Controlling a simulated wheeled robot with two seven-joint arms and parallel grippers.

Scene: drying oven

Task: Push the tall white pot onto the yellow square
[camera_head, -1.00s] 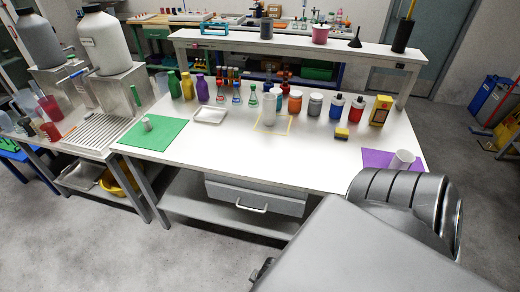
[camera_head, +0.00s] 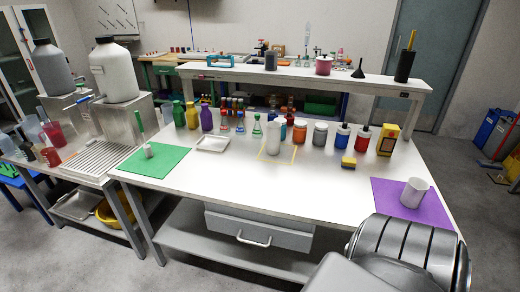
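A tall white pot (camera_head: 274,137) stands upright toward the back of the white table. It is at a yellow outlined square (camera_head: 294,154) on the tabletop and hides part of its outline. Its base appears to be within the outline, toward the left; I cannot tell exactly how it sits. A shorter white cup (camera_head: 414,192) stands on a purple mat at the right. Neither of my grippers is in view; only a grey part of my own arm fills the lower right.
Coloured bottles and flasks (camera_head: 206,118) stand left of the pot, jars (camera_head: 320,134) to its right. A yellow sponge (camera_head: 348,161), a white tray (camera_head: 212,144), a green mat (camera_head: 170,164) and the purple mat (camera_head: 430,210) lie around. The table's front middle is clear.

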